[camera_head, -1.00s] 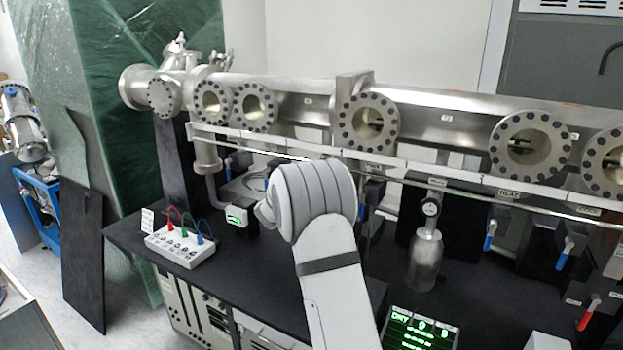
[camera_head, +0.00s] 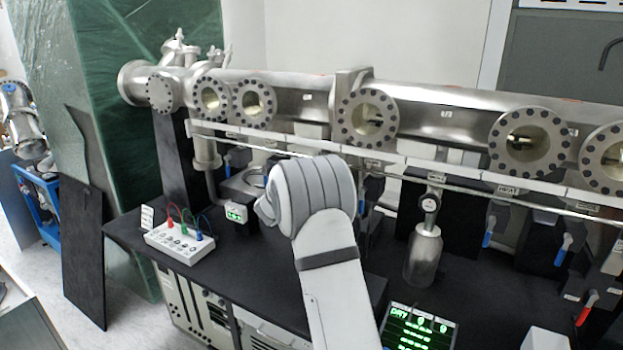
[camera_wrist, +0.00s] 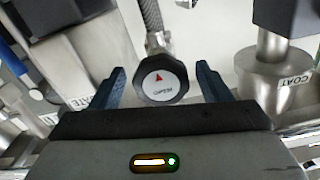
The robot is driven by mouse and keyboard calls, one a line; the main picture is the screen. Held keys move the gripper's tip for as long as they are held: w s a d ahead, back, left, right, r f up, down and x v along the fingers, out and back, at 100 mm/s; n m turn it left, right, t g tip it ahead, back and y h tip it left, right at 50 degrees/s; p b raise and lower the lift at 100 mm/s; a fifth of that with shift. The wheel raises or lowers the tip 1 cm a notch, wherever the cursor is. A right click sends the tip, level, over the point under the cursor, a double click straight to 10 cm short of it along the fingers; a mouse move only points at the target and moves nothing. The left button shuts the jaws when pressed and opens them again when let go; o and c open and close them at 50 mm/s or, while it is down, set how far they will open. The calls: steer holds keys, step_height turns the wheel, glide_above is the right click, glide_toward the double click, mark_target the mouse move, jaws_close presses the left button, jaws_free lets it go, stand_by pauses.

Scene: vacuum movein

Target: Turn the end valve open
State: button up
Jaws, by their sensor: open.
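A round dark knob (camera_wrist: 162,80) with a pale face, a red triangle and small lettering sits near the middle of the wrist view. It is on the end of a metal stem with a braided hose above it, and appears to be the end valve's handle. My gripper (camera_wrist: 160,77) is open, with one blue finger on each side of the knob. Gaps show between the fingers and the knob, so it is not clamped. In the head view my arm hides the gripper and the knob.
A long steel pipe (camera_head: 290,95) with round flanged ports runs across the back. A white box (camera_head: 180,243) with coloured leads stands left on the black bench. Blue-handled valves (camera_head: 487,232) and a red-handled one (camera_head: 587,308) hang at right. A COAT-labelled fitting (camera_wrist: 272,75) is right of the knob.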

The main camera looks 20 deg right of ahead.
steer(key=b+v, duration=0.2)
steer(key=v, duration=0.5)
steer(key=shift+s+a+b, duration=0.25)
steer(key=shift+a+b, duration=0.05)
steer(key=shift+b, duration=0.05)
steer(key=shift+a+r, duration=0.1)
